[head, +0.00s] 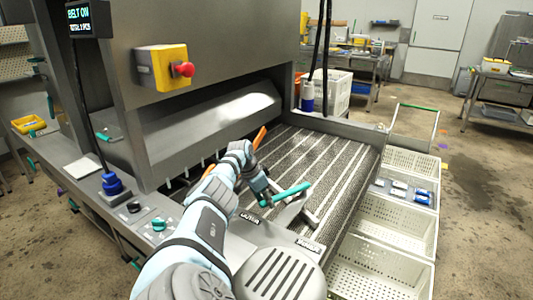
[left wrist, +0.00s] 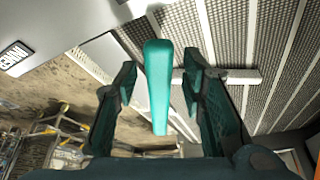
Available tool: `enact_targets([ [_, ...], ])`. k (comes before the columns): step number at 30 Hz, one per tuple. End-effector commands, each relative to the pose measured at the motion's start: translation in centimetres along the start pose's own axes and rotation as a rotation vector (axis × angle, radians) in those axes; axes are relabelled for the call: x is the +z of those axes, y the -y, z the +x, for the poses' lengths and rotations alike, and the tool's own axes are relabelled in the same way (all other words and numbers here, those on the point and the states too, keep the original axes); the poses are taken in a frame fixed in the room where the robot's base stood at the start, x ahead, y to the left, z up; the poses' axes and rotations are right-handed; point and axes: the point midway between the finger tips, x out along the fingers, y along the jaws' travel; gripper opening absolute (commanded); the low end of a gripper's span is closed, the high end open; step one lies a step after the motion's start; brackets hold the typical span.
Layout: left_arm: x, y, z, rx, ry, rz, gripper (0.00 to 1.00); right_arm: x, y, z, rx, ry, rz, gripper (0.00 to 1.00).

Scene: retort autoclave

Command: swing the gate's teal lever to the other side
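The teal lever (head: 292,192) sticks up at an angle over the ribbed belt in the head view, above a grey plate-like gate (head: 290,212). In the left wrist view the teal lever (left wrist: 158,85) stands between the two dark fingers of my left gripper (left wrist: 160,70), with a gap on each side. The left gripper (head: 264,198) is open around the lever's end and not visibly pressing on it. The arm partly hides the gate's base. My right gripper is in neither view.
The ribbed conveyor belt (head: 325,150) runs under a grey machine hood. White perforated crates (head: 372,272) line the right side. Two small labels, one of them a white plate (head: 308,245), sit by the gate. A yellow box with a red button (head: 163,68) hangs on the hood.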

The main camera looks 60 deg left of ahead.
Motion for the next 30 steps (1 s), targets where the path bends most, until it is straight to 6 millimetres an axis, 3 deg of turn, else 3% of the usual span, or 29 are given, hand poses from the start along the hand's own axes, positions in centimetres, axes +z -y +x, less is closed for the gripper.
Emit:
enact_targets([
  [10,-0.1,0.1,-0.4,-0.003,-0.004,0.0,0.42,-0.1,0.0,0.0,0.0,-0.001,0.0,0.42],
  [21,0.1,0.2,-6.9,-0.005,0.002,0.003,0.42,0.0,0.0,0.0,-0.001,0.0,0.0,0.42],
  [30,-0.1,0.0,-7.5,0.001,-0.002,0.0,0.42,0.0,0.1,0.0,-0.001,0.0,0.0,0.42],
])
